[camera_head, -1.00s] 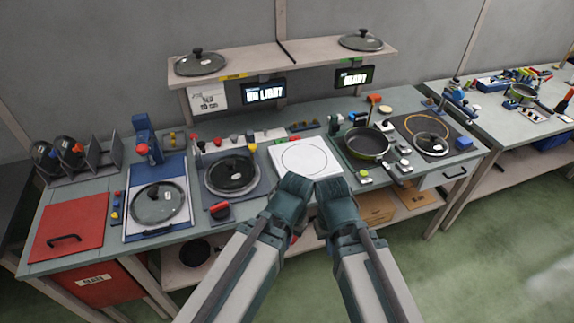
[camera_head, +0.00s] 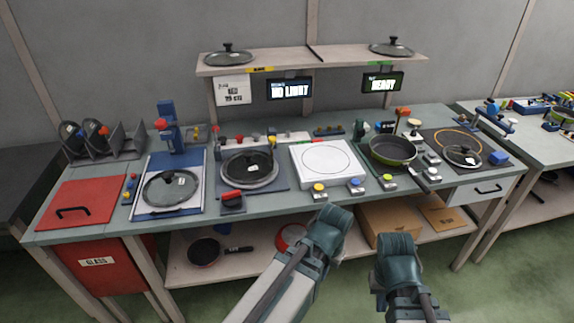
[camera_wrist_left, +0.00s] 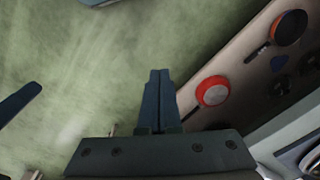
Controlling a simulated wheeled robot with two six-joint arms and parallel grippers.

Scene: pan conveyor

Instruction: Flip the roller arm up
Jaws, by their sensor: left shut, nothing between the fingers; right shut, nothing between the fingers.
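A blue upright stand with a red roller-like end (camera_head: 160,124) rises behind the left glass-lid station. I cannot tell for certain which of these carries the roller arm. My left gripper (camera_head: 338,222) is in front of the bench edge, apart from both devices. In the left wrist view its fingers (camera_wrist_left: 157,75) are shut and empty above the floor. My right gripper (camera_head: 396,248) is shut and empty, also in front of the bench, to the right.
The bench carries a red panel (camera_head: 75,200), a glass lid (camera_head: 170,187), a white plate station (camera_head: 325,163) and a green-rimmed pan (camera_head: 393,151). A lower shelf holds a dark pan (camera_head: 203,252) and a cardboard box (camera_head: 388,222). A lidded rack (camera_head: 108,140) stands at left.

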